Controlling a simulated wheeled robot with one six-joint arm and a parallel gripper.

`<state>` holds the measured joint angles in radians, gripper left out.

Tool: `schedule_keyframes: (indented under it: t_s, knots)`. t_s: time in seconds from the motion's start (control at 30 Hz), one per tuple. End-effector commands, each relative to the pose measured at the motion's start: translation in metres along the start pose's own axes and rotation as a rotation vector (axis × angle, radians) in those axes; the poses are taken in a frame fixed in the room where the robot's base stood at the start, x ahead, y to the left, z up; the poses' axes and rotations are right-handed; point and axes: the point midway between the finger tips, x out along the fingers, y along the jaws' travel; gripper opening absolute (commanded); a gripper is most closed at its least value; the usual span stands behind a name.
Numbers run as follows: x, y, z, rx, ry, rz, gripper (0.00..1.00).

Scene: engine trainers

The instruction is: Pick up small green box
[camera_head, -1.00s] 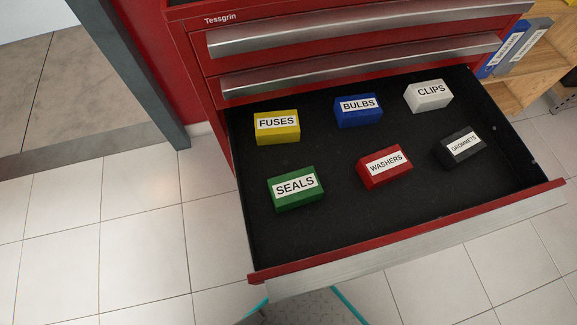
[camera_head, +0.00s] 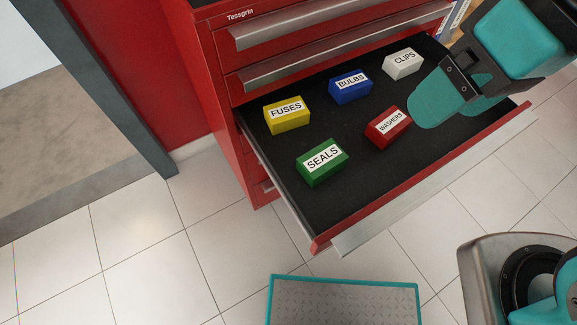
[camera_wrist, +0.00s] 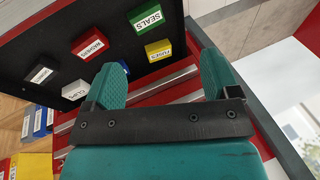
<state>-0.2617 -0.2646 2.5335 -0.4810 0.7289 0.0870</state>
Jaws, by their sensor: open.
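The small green box (camera_head: 322,162), labelled SEALS, lies in the open drawer at its near left corner in the head view. In the wrist view the green box (camera_wrist: 146,17) is near the top, beyond my fingertips. My gripper (camera_head: 440,100) has teal fingers and is over the right part of the drawer, to the right of the red box. In the wrist view my gripper (camera_wrist: 162,75) shows two fingers spread apart with nothing between them. The green box stands clear of it.
The drawer (camera_head: 420,190) also holds the yellow FUSES box (camera_head: 287,114), blue BULBS box (camera_head: 350,87), white CLIPS box (camera_head: 403,64) and red WASHERS box (camera_head: 388,128). A dark post (camera_head: 110,90) stands left of the red cabinet (camera_head: 221,110).

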Motion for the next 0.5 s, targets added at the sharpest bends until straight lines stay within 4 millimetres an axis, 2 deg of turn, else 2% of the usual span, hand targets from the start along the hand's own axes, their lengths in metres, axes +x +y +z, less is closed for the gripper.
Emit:
schedule_keyframes:
  t_s: [0.17, 0.3, 0.4, 0.5]
  knots:
    - [0.029, 0.022, -0.044, 0.441, -0.078, -0.006, 0.94]
    - [0.067, 0.045, -0.081, 0.873, -0.149, 0.018, 0.94]
    - [0.096, 0.059, -0.099, 1.133, -0.189, 0.048, 0.94]
    - [0.117, 0.069, -0.110, 1.320, -0.215, 0.077, 0.94]
